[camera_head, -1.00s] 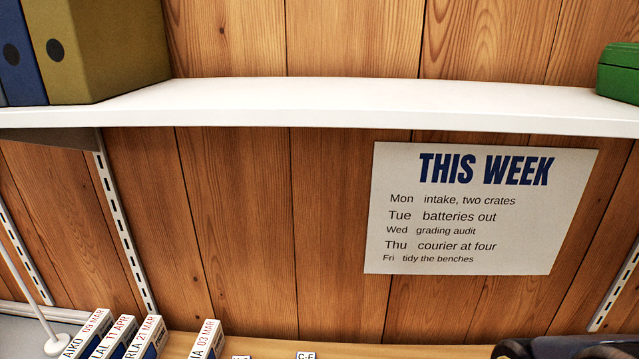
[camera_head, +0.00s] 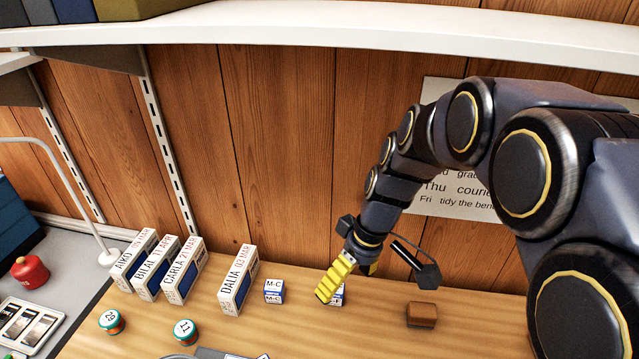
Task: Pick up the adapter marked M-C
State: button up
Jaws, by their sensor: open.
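The adapter marked M-C (camera_head: 274,291) is a small white and blue box. It stands on the wooden bench to the right of the DALIA box. My gripper (camera_head: 338,281) has yellow fingers and is open.
Upright boxes labelled AIKO, BILAL, CARLA and DALIA (camera_head: 236,284) stand left of the M-C adapter. Round numbered items (camera_head: 186,332) lie in front of them. A brown block (camera_head: 421,314) sits to the right. A white shelf (camera_head: 300,35) spans above. Bare bench lies in front of the M-C adapter.

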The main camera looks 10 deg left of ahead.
jog(key=w+a+f+n+y, duration=0.1)
jog(key=w+a+f+n, duration=0.3)
jog(key=w+a+f, duration=0.35)
jog(key=n+y, duration=0.1)
jog(key=n, duration=0.4)
send_over(274, 285)
jog(key=d, duration=0.2)
jog(key=shift+t, duration=0.3)
notch_tip(274, 285, down, 10)
jog(key=shift+a+r, duration=0.1)
jog(key=shift+r, duration=0.05)
jog(key=x, duration=0.7)
jog(key=shift+f, duration=0.35)
jog(key=shift+c, duration=0.4)
jog(key=c, duration=1.1)
